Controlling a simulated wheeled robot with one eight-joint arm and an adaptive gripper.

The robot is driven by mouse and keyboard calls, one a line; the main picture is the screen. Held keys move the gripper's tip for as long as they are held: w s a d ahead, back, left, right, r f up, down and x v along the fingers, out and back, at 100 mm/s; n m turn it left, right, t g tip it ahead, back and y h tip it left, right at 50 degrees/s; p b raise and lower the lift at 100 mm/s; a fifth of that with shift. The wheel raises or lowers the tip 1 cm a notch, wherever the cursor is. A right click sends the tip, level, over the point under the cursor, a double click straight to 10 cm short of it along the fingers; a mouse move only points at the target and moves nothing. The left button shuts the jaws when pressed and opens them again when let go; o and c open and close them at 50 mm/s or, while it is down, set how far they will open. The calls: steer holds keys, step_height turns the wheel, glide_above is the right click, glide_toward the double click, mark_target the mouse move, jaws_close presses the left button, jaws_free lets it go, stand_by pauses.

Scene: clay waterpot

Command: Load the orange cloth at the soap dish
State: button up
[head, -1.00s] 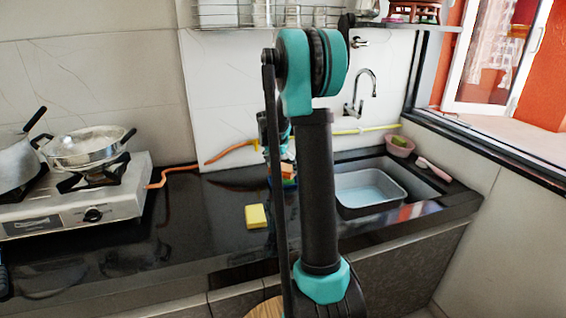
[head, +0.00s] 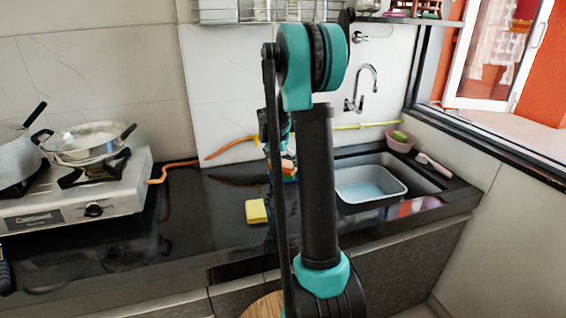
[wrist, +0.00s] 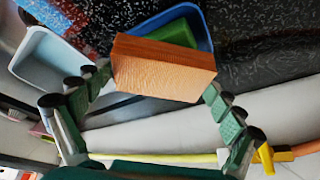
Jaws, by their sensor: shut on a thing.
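The orange cloth (wrist: 165,68) looks like a thick orange-brown block in the wrist view. My gripper (wrist: 154,84) is shut on it, with one finger at each end. Behind the cloth is a blue dish (wrist: 203,30), likely the soap dish, with a green block (wrist: 168,33) in it. The cloth hides part of the dish, and I cannot tell whether they touch. In the head view a bit of the orange cloth (head: 287,164) shows over blue beside my arm, which hides most of my gripper and the dish.
A yellow sponge (head: 256,211) lies on the black counter (head: 205,230). A grey basin (head: 370,206) is in the sink at right, with a pink bowl (head: 399,146) behind it. A stove (head: 70,205) with pots stands left. An orange hose (head: 180,165) lies along the wall.

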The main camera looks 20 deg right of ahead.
mark_target(283, 164)
steer(key=shift+f, duration=0.6)
stand_by(1.2)
steer(key=shift+r, duration=0.15)
steer(key=shift+r, duration=3.4)
steer(key=shift+s, duration=0.1)
